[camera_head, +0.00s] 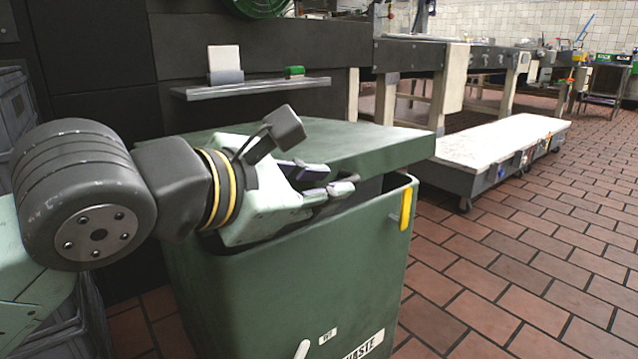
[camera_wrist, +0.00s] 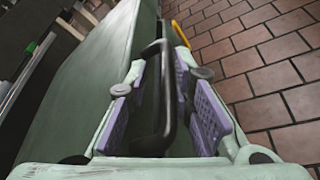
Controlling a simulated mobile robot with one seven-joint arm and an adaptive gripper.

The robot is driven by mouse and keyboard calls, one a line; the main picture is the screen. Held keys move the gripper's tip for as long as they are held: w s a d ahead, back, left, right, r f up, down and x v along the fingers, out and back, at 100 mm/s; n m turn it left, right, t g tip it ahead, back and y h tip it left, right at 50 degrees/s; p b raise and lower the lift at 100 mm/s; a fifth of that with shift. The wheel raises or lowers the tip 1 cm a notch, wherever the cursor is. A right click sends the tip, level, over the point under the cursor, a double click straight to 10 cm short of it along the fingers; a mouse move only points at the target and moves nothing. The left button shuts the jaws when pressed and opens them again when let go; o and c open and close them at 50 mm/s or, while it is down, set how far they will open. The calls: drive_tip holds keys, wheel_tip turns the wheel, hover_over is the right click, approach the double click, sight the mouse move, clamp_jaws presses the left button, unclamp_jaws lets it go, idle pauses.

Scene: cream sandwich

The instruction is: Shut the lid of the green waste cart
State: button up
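The green waste cart (camera_head: 290,290) stands in front of me, with a "WASTE" label low on its front. Its flat green lid (camera_head: 350,145) is almost level, with a dark gap between it and the cart's rim. My gripper (camera_head: 329,181) lies low over the near left part of the cart, its fingertips at this gap. In the wrist view, the purple-padded fingers (camera_wrist: 170,90) stand apart. A dark bar (camera_wrist: 157,100) shows between them; I cannot tell whether they touch it. The lid (camera_wrist: 85,95) fills the left side there. My gripper hides part of the rim.
A yellow handle (camera_head: 406,208) is on the cart's right side. A low white-topped trolley (camera_head: 500,142) stands behind to the right. A narrow grey shelf (camera_head: 250,88) is behind the lid. Dark crates (camera_head: 14,115) stand at the left. The tiled floor (camera_head: 520,270) at right is clear.

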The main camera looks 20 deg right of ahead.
drive_tip(key=shift+a, duration=0.1)
drive_tip(key=v, duration=1.2)
